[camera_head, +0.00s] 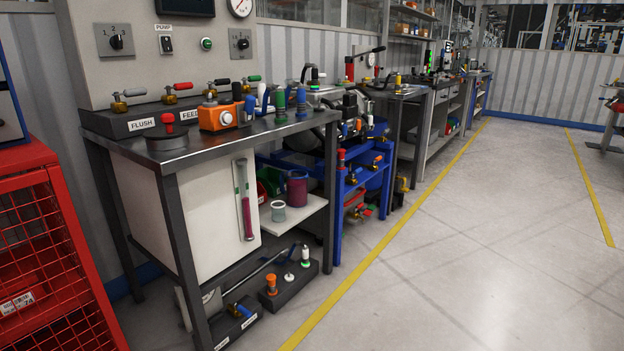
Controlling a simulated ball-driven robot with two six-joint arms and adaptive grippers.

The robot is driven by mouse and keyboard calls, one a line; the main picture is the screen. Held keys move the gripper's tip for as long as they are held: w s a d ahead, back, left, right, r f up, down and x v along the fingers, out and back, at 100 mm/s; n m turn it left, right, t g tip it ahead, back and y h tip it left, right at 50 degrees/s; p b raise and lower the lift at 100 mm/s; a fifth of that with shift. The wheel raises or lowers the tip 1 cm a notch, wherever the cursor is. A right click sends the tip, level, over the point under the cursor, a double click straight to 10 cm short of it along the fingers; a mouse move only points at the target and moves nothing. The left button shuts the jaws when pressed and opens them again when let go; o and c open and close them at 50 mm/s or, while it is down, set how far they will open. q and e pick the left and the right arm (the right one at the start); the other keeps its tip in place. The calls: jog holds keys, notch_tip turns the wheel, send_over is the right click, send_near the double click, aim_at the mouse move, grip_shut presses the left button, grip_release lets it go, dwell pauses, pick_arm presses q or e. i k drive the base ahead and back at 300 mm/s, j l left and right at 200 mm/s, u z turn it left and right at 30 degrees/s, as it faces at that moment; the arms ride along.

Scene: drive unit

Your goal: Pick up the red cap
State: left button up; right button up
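Neither of my grippers shows in the head view. A small red knob-shaped piece (167,118), which may be the red cap, sits on top of a dark round base (167,137) at the front left corner of the metal bench (185,150). Another small red piece (341,154) stands upright on the blue cart (350,190) further back. I cannot tell for certain which of these is the red cap. Nothing touches either piece.
An orange device (222,117) and several green and blue fittings (281,101) stand on the bench. Brass valves (178,93) line the panel. A red mesh cage (55,250) stands at the left. Open floor (470,250) lies to the right, beyond a yellow line (385,228).

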aim_at(341, 152)
jog(key=i+z, duration=0.1)
jog(key=i, duration=0.3)
jog(key=i+j+z, duration=0.15)
jog(key=i, duration=0.3)
jog(key=i+l, duration=0.2)
jog(key=i, duration=0.35)
jog(key=i+l+z, duration=0.1)
jog(key=i, duration=0.45)
jog(key=i+l, duration=0.3)
jog(key=i, duration=0.25)
jog(key=z, duration=0.05)
